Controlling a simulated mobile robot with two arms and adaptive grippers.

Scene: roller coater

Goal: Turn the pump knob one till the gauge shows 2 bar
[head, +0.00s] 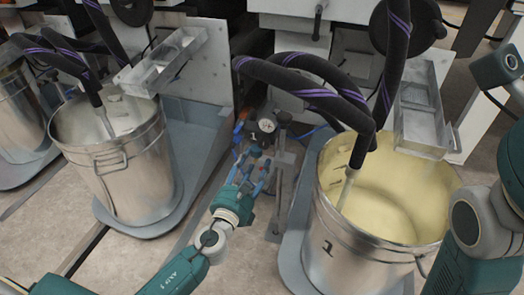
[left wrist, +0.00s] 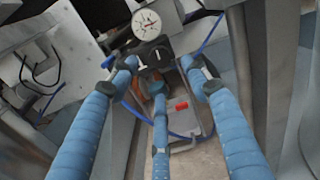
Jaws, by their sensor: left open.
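The pump knob one, a black block marked 1 (head: 262,138), sits just below a round white pressure gauge (head: 267,126) between two large metal drums. In the left wrist view, the black knob (left wrist: 153,54) and the gauge (left wrist: 146,24) lie just ahead of my fingers; the needle reading is too small to tell. My left gripper (head: 257,168) points at the knob; its three blue fingers (left wrist: 160,78) are spread open, with two tips near either side of the knob. Contact cannot be told. My right gripper is not in view.
A metal drum marked 1 (head: 345,253) with yellowish contents stands at right. Another drum (head: 125,180) stands at left. Black hoses with purple stripes (head: 305,90) arch above the work spot. A thin metal post (head: 281,165) stands close right of the gripper.

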